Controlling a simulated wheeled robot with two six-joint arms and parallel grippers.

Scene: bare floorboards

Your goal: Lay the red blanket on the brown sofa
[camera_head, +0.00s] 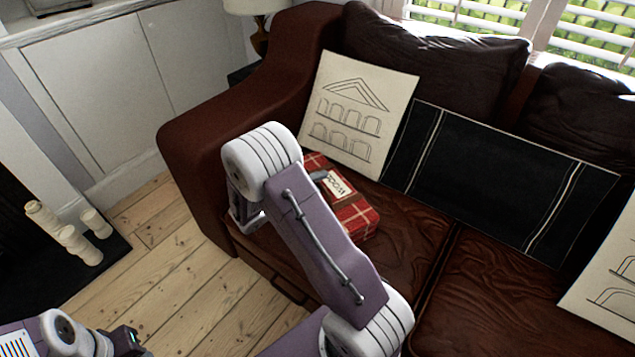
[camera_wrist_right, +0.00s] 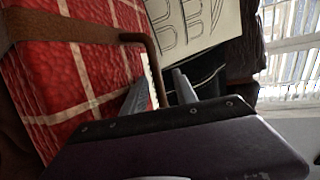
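The red blanket (camera_head: 357,213) is a folded red-and-white plaid bundle with a pale label. It rests on the seat of the brown sofa (camera_head: 395,222), near the sofa's left arm. In the right wrist view the blanket (camera_wrist_right: 85,60) fills the left side, with a brown strap across it. My right gripper (camera_wrist_right: 162,90) is open there, its fingers apart on either side of the strap's bent end. In the head view my right arm hides part of the blanket. Part of my left arm shows at the bottom left; its fingertips cannot be made out.
A cream cushion (camera_head: 358,115) with a drawn building leans behind the blanket. A long black cushion (camera_head: 490,180) lies to its right. Candles (camera_head: 72,237) stand on a dark hearth at the left. Bare floorboards (camera_head: 175,265) lie in front of the sofa.

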